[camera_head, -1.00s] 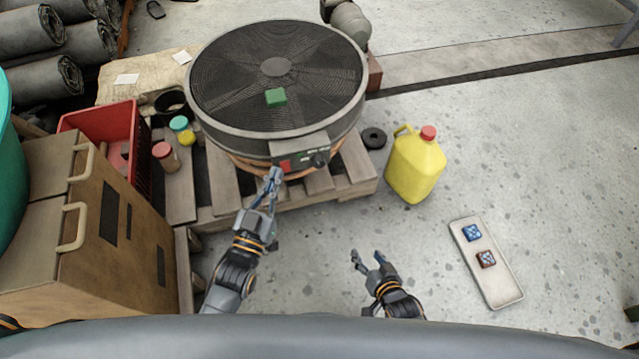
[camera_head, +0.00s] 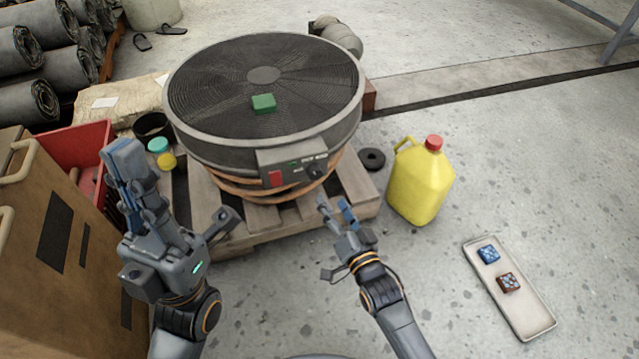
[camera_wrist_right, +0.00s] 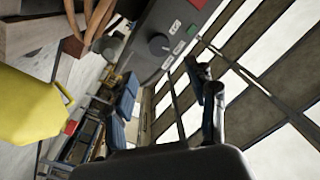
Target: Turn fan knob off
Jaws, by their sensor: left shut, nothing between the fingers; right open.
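The round black fan (camera_head: 215,75) lies face up on a wooden pallet, with a grey control panel (camera_head: 293,160) on its front. The dark round fan knob (camera_head: 316,172) is at the panel's right end, beside a red switch (camera_head: 276,178). In the right wrist view the knob (camera_wrist_right: 158,45) is above the fingers. My right gripper (camera_head: 335,206) is open and empty, just below the knob and apart from it. My left gripper (camera_head: 125,160) is shut and empty, raised left of the fan. The knob's exact setting is too small to read.
A green block (camera_head: 264,103) lies on the fan grille. A cardboard box (camera_head: 75,270) and red crate (camera_head: 85,145) are at left. A tray (camera_head: 535,318) lies on open floor at right.

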